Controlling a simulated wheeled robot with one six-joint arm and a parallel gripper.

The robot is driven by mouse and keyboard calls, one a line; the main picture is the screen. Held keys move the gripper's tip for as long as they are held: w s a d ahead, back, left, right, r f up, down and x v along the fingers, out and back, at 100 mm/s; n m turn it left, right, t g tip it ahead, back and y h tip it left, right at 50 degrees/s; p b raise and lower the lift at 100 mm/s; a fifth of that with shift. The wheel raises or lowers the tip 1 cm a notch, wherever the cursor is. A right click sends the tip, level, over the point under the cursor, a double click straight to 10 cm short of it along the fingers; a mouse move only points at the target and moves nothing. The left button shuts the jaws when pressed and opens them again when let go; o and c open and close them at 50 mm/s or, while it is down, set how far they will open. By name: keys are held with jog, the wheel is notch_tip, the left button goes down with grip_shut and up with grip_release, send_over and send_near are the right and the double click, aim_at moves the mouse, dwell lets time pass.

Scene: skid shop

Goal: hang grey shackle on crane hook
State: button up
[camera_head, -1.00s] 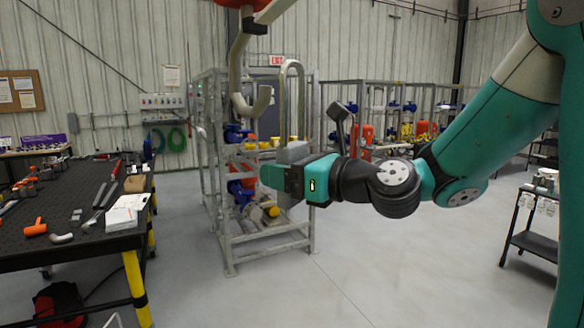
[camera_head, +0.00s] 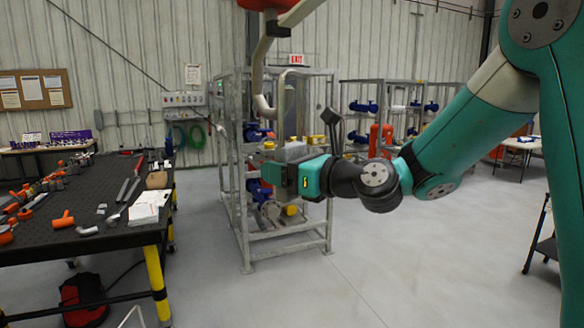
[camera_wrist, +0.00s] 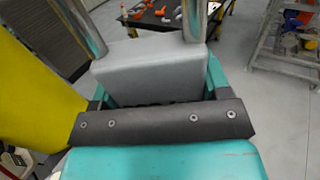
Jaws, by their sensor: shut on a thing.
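The grey shackle (camera_head: 296,152) is in my gripper (camera_head: 281,172), held upright with its tall bow pointing up. In the wrist view the shackle's grey block (camera_wrist: 150,76) sits between the jaws of my gripper (camera_wrist: 155,98), and two shiny bow legs rise from it; the bow's top is out of that view. The pale crane hook (camera_head: 262,106) hangs from the orange-red crane part at the top edge. Its curved lower end is just left of the bow in the picture. The hook does not appear threaded through the bow; the depth gap is unclear.
A grey metal pipe frame (camera_head: 243,205) with valves stands behind the gripper. A black workbench (camera_head: 95,210) with tools and orange fittings is at left. A dark cart stands at the right edge. The floor in the middle is clear.

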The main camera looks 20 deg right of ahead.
jog(key=w+a+f+b, duration=0.1)
jog(key=w+a+f, duration=0.1)
jog(key=w+f, duration=0.3)
jog(key=shift+w+b, duration=0.25)
jog(key=shift+b, duration=0.15)
dwell(0.8)
jog(key=shift+f, duration=0.15)
dwell(0.5)
jog(key=o, duration=1.4)
jog(key=shift+d+f, duration=0.1)
